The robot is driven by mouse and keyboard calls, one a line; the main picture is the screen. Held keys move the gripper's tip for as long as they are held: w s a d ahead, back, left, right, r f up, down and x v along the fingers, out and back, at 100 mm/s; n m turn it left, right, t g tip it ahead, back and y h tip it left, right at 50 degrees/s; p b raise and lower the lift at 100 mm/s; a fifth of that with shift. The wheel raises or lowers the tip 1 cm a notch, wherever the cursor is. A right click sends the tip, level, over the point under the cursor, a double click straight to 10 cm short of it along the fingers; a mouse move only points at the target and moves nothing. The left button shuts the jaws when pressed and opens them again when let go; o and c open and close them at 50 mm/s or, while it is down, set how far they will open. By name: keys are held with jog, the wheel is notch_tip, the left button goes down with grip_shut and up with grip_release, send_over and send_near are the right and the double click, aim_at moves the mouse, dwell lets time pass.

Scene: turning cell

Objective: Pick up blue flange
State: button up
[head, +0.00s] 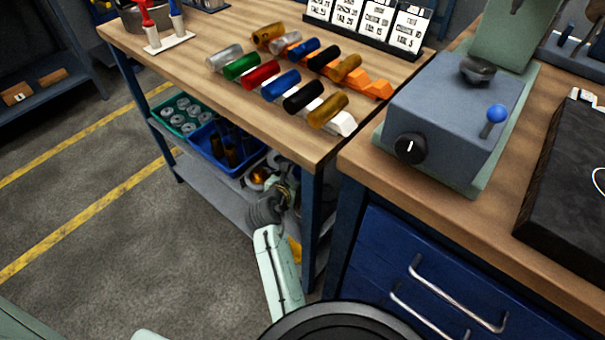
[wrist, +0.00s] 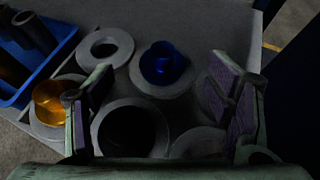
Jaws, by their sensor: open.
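The blue flange (wrist: 165,64) shows in the wrist view, ahead of my gripper, with a dark hollow centre. It sits on or in a round grey disc; I cannot tell which. My gripper (wrist: 160,75) has its two purple-padded fingers spread wide, with nothing between the pads. The flange lies beyond the fingers, roughly centred between them and apart from both. In the head view, my gripper (head: 282,190) reaches to the lower shelf under the wooden bench, and I cannot make out the blue flange there.
An orange flange (wrist: 55,102) stands by the left finger. Grey rings lie around, including a large one (wrist: 98,130) close to the gripper. A blue bin (wrist: 47,72) with dark cylinders is at left. The bench leg (head: 312,215) and bench top (head: 225,95) frame the shelf.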

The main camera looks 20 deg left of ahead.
aim_at(299, 176)
jog(key=x, duration=0.5)
jog(key=shift+s+d, duration=0.1)
jog(key=shift+c, duration=0.5)
jog(key=c, duration=1)
jog(key=shift+r, duration=0.15)
grip_shut()
